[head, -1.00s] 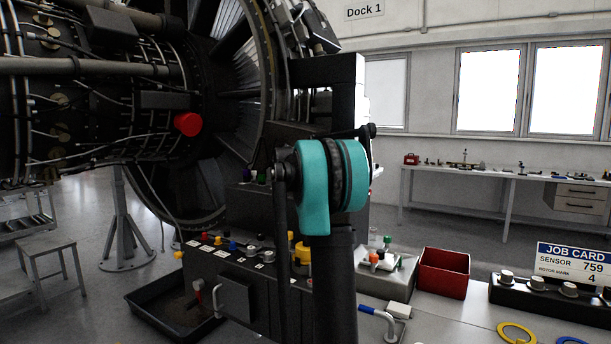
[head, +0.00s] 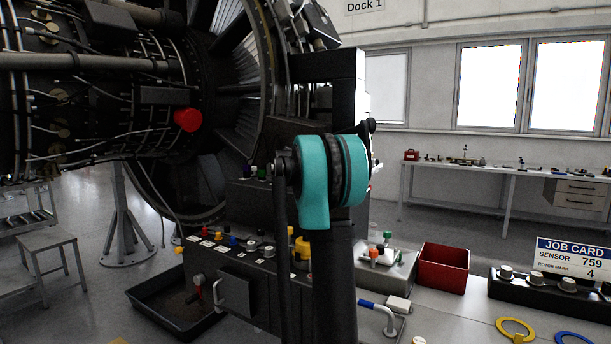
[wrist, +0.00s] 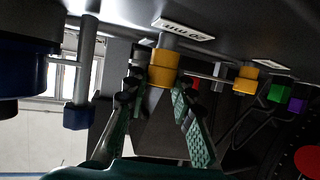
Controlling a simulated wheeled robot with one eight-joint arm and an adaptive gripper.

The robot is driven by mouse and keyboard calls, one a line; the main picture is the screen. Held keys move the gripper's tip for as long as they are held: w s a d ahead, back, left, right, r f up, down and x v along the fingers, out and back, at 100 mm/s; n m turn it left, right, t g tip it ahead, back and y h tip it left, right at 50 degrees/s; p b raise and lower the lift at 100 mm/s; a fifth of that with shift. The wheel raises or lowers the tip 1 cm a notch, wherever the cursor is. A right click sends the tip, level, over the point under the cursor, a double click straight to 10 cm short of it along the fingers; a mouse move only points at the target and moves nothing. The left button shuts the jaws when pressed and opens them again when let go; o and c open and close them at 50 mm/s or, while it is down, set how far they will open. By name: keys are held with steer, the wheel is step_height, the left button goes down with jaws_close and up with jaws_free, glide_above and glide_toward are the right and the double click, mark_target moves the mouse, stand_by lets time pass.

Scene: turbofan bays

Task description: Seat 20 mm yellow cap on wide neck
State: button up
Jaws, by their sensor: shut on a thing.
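In the wrist view, my gripper (wrist: 162,88) has its two teal-padded fingers on either side of a yellow cap (wrist: 163,68). The cap meets the end of a wide grey neck (wrist: 179,42) beside a "20 mm" label (wrist: 184,29); cap and neck look in line, but I cannot tell how deep the cap sits. Another yellow cap (wrist: 246,78) is to the right on its own neck. In the head view, my arm hides the gripper, and yellow cap parts (head: 302,248) show beside the arm.
Blue (wrist: 78,117), green (wrist: 280,92) and purple (wrist: 297,104) caps flank the gripper in the wrist view. In the head view, a red bin (head: 443,268) and a job card stand (head: 573,262) are on the bench at right. A black drip tray (head: 175,305) is on the floor.

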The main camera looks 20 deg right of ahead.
steer(key=o, duration=0.8)
steer(key=v, duration=1.2)
